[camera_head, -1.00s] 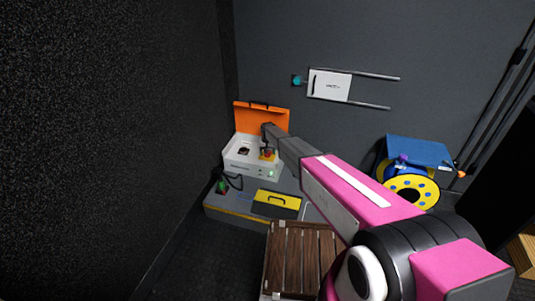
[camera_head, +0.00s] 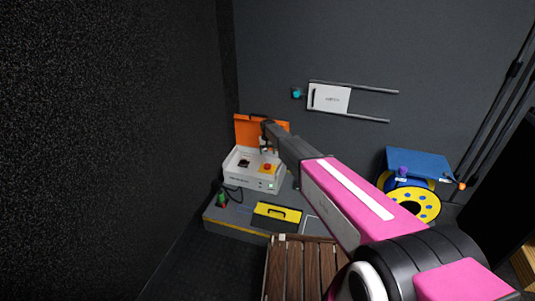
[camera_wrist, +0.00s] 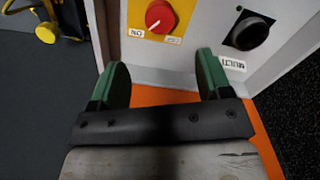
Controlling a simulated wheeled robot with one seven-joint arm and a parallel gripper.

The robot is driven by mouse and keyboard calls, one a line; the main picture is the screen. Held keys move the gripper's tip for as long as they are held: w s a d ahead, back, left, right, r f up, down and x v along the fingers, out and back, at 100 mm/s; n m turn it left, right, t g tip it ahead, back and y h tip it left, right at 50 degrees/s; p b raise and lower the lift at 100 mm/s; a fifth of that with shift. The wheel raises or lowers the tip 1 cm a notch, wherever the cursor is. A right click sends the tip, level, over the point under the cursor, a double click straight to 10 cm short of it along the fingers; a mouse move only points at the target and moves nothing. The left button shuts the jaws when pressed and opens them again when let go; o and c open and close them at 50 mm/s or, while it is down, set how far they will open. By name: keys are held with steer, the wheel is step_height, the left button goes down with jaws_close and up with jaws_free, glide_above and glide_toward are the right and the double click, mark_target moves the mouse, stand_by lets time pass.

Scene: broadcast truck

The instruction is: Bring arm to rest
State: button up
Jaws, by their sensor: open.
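My pink and grey arm (camera_head: 345,195) reaches from the lower right toward a white box with an orange lid standing open. My gripper (camera_wrist: 160,85) has two green fingers spread apart with nothing between them. In the wrist view the fingers point at the white box (camera_wrist: 185,55), close to its panel. A red knob (camera_wrist: 160,17) on a yellow plate lies just beyond and between the fingertips. In the head view the white box (camera_head: 240,177) shows the red knob and a lit green switch (camera_head: 271,185); the gripper is partly hidden there.
The box stands on a grey bench (camera_head: 225,222) with a yellow-fronted case (camera_head: 277,214). A wooden slatted crate (camera_head: 290,270) is in front. A yellow reel (camera_head: 415,205) and blue case (camera_head: 420,162) are at right. A dark wall (camera_head: 110,130) fills the left.

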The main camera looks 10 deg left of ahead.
steer(key=s+d+r, duration=0.6)
steer(key=s+d, duration=0.5)
steer(key=s, duration=0.4)
steer(key=s+d+r+m, duration=0.1)
steer(key=s+d+r, duration=0.5)
steer(key=s+d, duration=0.5)
steer(key=s+d+r+m, duration=0.1)
steer(key=s+d+r, duration=0.5)
steer(key=s+d, duration=0.5)
steer(key=s, duration=0.8)
steer(key=shift+s, duration=0.1)
